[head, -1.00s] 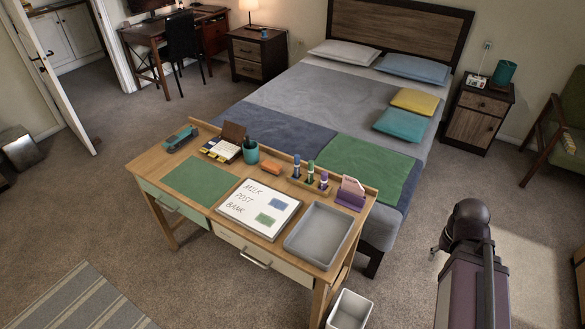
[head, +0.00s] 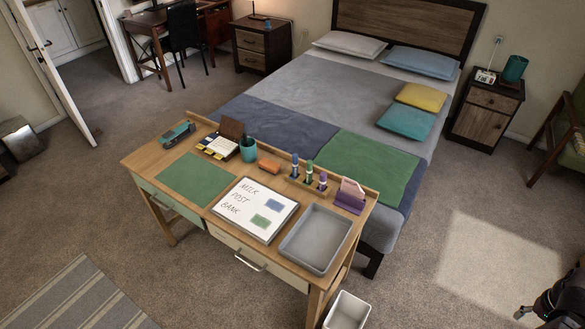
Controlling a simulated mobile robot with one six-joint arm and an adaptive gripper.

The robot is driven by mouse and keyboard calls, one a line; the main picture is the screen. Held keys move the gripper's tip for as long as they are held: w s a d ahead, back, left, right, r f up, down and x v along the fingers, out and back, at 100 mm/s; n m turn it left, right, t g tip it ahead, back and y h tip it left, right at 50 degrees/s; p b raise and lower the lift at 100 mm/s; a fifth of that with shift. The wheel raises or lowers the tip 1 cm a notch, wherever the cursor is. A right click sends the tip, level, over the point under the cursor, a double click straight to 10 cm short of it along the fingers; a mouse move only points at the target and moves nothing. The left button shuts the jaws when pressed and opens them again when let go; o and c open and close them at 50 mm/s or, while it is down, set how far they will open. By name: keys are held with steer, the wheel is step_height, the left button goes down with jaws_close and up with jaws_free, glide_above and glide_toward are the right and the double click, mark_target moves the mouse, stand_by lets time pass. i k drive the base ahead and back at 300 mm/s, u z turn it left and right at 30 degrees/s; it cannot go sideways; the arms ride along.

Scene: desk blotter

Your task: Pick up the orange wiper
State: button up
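The orange wiper (head: 268,166) is a small block lying on the wooden desk (head: 215,214). It sits near the desk's back edge, between the teal cup (head: 249,149) and the row of markers, behind the whiteboard (head: 253,209). Nothing touches it that I can see. At the bottom right edge of the head view a dark end part of my arm shows, with what looks like my gripper (head: 522,312). It is far to the right of the desk and well away from the wiper. It is small and partly cut off, so its opening is unclear.
The desk also bears a green blotter (head: 195,178), a stapler-like teal item (head: 177,133), a card box (head: 225,138), several upright markers (head: 309,172), a purple holder (head: 350,197) and a grey tray (head: 315,239). A white bin (head: 347,311) stands below. Carpet is clear at right.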

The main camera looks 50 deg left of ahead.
mark_target(269, 166)
steer(key=z, duration=1.45)
steer(key=k, duration=2.05)
steer(key=u, duration=1.15)
